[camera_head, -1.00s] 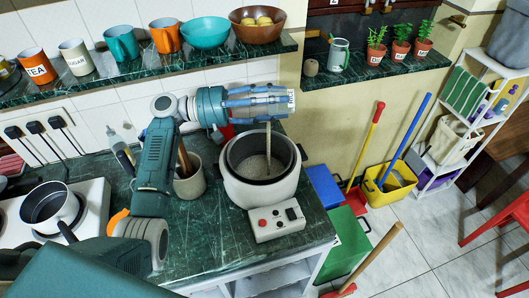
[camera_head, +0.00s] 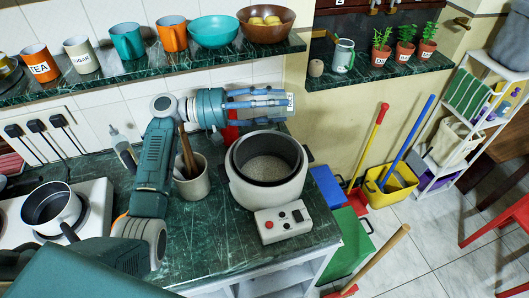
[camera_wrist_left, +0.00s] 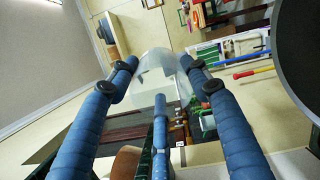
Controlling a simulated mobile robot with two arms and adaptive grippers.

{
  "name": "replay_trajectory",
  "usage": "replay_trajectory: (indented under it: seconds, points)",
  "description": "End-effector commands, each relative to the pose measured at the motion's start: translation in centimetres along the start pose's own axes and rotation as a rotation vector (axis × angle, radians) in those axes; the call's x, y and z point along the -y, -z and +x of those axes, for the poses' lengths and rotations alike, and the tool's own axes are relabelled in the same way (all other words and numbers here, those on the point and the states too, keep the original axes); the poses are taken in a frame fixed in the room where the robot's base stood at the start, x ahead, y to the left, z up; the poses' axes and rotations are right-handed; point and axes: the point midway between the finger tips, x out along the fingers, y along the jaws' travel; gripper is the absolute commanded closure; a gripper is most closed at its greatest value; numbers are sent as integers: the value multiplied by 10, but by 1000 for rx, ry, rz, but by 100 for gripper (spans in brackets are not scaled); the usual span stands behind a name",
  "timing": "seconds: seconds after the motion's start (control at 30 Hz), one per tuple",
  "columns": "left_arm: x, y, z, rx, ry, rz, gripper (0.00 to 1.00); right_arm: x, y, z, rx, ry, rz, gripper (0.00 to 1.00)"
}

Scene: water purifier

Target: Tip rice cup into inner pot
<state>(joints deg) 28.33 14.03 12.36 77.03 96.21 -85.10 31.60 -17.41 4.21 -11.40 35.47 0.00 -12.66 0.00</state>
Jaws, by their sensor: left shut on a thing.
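My left gripper (camera_head: 262,99) is shut on the clear rice cup (camera_head: 277,108), with blue fingers around it. The cup lies tipped on its side above the back of the cooker, with a pale label at its right end. In the left wrist view the see-through cup (camera_wrist_left: 165,75) sits between the fingers (camera_wrist_left: 160,82). I cannot tell whether any rice is left in it. The dark inner pot (camera_head: 293,160) sits in the white cooker (camera_head: 262,197), with pale grey rice (camera_head: 265,168) at its bottom. My right gripper is not in view.
A beige holder (camera_head: 192,183) with utensils stands left of the cooker. A saucepan (camera_head: 52,207) sits on the hob at left. A shelf (camera_head: 190,66) with mugs and bowls runs above the arm.

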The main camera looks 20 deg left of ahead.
Motion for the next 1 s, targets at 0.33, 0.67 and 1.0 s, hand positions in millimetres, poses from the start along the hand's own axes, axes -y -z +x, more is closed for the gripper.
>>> replay_trajectory:
  seconds: [0.33,0.67,1.0]
  points:
    - [90,18,20,-86,369,22,70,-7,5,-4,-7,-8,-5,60]
    - [102,20,22,-130,528,37,70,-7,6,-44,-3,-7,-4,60]
    - [107,20,24,-177,700,52,70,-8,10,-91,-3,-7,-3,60]
